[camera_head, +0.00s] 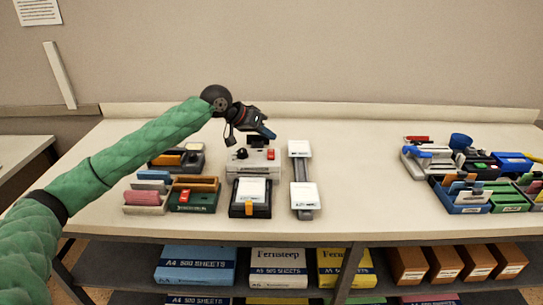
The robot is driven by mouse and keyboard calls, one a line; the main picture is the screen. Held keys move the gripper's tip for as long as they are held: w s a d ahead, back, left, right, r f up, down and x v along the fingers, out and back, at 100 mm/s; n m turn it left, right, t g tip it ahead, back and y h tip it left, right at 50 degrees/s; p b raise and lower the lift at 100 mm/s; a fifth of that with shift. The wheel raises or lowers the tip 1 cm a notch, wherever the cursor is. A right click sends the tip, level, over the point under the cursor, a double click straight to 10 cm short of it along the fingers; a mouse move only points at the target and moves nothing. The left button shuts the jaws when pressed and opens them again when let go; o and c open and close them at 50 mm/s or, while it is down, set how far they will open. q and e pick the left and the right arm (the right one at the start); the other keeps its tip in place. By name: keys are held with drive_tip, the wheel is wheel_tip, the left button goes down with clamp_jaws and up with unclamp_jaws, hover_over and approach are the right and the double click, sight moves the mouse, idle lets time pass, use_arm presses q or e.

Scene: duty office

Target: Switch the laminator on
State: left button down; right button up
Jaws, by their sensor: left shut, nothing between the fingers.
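What looks like the laminator (252,167), a pale grey machine, stands at the middle of the table. It has a black knob on the left of its top and a red switch (271,154) on the right. My left gripper (268,133) is shut and empty. It is above the back of the machine, close to the red switch in the picture; I cannot tell whether it touches anything. The switch's position is too small to read. My right gripper is out of view.
In front of the machine is a black device with white sheets (250,189). A grey rail with white plates (302,180) lies to its right. Trays of stationery (170,197) stand at left, more (470,185) at right. The table (360,180) is clear between.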

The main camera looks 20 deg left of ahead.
sight(268, 152)
use_arm(q)
drive_tip(key=shift+w+f, duration=0.1)
drive_tip(key=shift+f, duration=0.4)
drive_tip(key=shift+w+f, duration=0.2)
drive_tip(key=shift+f, duration=0.75)
idle(1.1)
drive_tip(key=shift+f+p, duration=0.3)
drive_tip(key=shift+p, duration=0.2)
drive_tip(key=shift+f, duration=0.1)
drive_tip(key=shift+w+a+f, duration=0.1)
drive_tip(key=shift+f, duration=0.3)
idle(0.5)
drive_tip(key=shift+r, duration=0.1)
drive_tip(key=shift+r+p, duration=0.7)
drive_tip(key=shift+p, duration=0.3)
